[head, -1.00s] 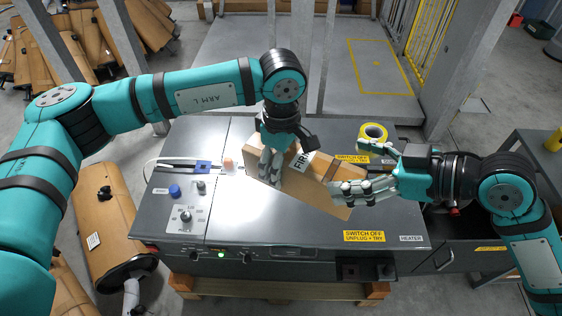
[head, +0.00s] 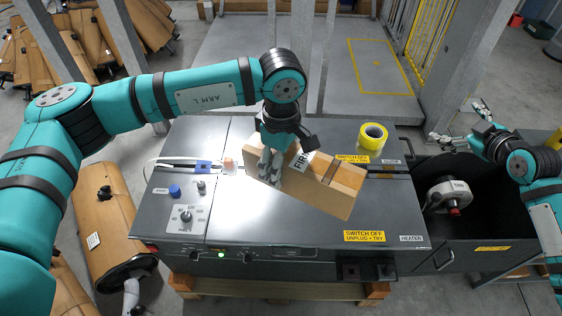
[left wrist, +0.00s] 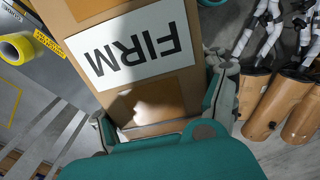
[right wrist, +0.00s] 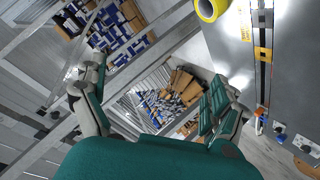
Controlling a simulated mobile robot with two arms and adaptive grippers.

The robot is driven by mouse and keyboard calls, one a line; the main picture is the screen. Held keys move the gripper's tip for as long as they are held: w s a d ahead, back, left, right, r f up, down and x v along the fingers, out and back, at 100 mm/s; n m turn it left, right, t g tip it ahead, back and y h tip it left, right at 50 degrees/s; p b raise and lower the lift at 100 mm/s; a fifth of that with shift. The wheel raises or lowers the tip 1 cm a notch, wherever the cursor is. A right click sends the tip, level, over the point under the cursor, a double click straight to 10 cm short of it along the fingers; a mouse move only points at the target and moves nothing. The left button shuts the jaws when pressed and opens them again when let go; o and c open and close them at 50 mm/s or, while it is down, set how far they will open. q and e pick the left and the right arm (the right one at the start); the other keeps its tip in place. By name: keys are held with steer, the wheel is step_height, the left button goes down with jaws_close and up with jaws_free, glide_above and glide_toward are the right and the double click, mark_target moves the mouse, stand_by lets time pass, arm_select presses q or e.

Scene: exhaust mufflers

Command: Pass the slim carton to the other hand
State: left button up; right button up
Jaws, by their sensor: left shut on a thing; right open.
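The slim carton (head: 325,190) is a tan box with a white label reading FIRM. It is tilted over the grey machine top, its right end lower in the head view. My left gripper (head: 270,168) is shut on its left end. In the left wrist view the carton (left wrist: 150,104) lies between the fingers, label facing the camera. My right gripper (head: 458,122) is open and empty, well to the right of the carton and apart from it. The right wrist view shows its fingers (right wrist: 155,105) spread with nothing between them.
A yellow tape roll (head: 372,137) sits at the machine's back right. The grey machine (head: 270,235) has knobs at its left. An open dark drawer (head: 470,225) holding a round silver part (head: 448,195) lies at right. Metal posts stand behind.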

steer(key=d+f+h, duration=0.5)
steer(key=d+f, duration=0.7)
steer(key=d, duration=0.3)
steer(key=s+f+g, duration=0.1)
steer(key=s+f, duration=0.2)
steer(key=f, duration=0.4)
steer(key=s+f+m+g, duration=0.1)
steer(key=s+f+g, duration=0.1)
steer(key=s+f, duration=0.35)
steer(key=s+f+g, duration=0.1)
steer(key=s+f, duration=0.1)
steer(key=f, duration=0.6)
steer(key=s+a+f+m+g+y, duration=0.1)
steer(key=s+a+f+m+g, duration=0.1)
steer(key=s+a+f, duration=0.65)
steer(key=s+a+f+m+g, duration=0.2)
steer(key=s+a+f, duration=0.3)
steer(key=s+f, duration=0.65)
steer(key=s+a+f+m+g+y, duration=0.1)
steer(key=s+a+f, duration=0.3)
steer(key=s+a, duration=0.4)
steer(key=s+a+f+m+g, duration=0.1)
steer(key=s+a+f+g, duration=0.2)
steer(key=s+a, duration=0.6)
steer(key=s+f, duration=0.1)
steer(key=s, duration=0.5)
steer(key=shift+s+m+y, duration=0.3)
steer(key=shift+y, duration=0.1)
